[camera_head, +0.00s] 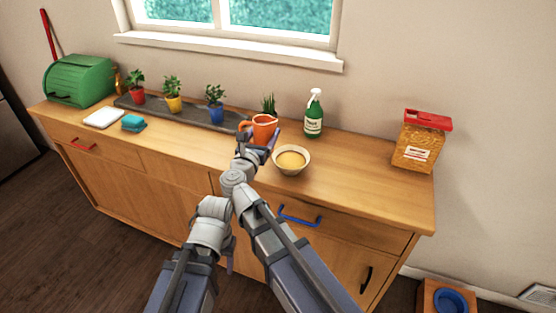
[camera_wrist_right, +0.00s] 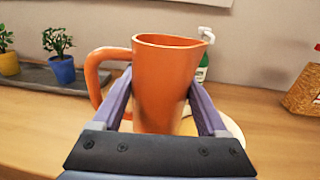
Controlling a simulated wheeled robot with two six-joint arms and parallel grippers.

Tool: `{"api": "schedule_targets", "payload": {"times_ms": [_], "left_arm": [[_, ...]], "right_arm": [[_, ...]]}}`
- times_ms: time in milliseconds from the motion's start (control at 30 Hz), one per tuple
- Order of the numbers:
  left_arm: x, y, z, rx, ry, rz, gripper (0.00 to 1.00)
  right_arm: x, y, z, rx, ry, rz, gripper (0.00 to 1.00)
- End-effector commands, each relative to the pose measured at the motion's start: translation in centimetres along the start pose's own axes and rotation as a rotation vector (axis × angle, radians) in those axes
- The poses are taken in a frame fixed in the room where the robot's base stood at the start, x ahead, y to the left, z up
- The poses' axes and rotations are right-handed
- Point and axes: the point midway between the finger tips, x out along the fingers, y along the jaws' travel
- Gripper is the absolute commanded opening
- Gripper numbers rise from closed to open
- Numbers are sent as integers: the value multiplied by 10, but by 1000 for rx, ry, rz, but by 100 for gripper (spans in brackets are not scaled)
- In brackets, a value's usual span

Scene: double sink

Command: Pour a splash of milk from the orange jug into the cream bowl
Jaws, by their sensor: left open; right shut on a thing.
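The orange jug (camera_head: 263,128) is upright, just left of and behind the cream bowl (camera_head: 291,173) in the head view. My right gripper (camera_head: 258,143) is shut on the jug's body. In the right wrist view the jug (camera_wrist_right: 165,85) stands between the two purple fingers, handle left and spout right; its inside is hidden. The bowl stands on the counter with yellowish contents. Part of its pale rim (camera_wrist_right: 236,130) shows behind the jug at the right. My left gripper (camera_head: 229,262) is low in front of the cabinet, mostly hidden by my arms, open and away from the jug.
A green spray bottle (camera_head: 314,115) stands behind the bowl. Several potted plants stand on a dark tray (camera_head: 190,117) at the left. A red-lidded container (camera_head: 421,143) is at the right end. The counter between the bowl and this container is clear.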

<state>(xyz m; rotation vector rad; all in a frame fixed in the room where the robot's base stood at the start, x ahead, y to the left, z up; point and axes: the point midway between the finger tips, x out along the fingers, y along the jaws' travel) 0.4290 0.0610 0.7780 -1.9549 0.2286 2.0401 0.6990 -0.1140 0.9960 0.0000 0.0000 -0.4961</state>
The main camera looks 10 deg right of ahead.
Motion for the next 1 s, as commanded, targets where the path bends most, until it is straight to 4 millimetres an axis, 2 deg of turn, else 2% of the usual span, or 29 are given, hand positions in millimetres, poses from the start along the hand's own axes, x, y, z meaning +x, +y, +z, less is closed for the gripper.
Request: {"api": "schedule_targets", "payload": {"times_ms": [267, 533, 633, 667, 1000], "left_arm": [[-2, 0, -2, 1, 0, 0, 53], [-10, 0, -1, 1, 0, 0, 53], [-23, -2, 0, 1, 0, 0, 53], [-22, -2, 0, 1, 0, 0, 53], [-22, -2, 0, 0, 0, 0, 53]], "right_arm": [[-2, -2, 1, 14, 2, 2, 0], [2, -25, 5, 114, 22, 0, 0], [2, -16, 12, 262, 52, 4, 0], [2, -15, 9, 292, 59, 3, 0], [2, -14, 8, 336, 66, 3, 0]]}}
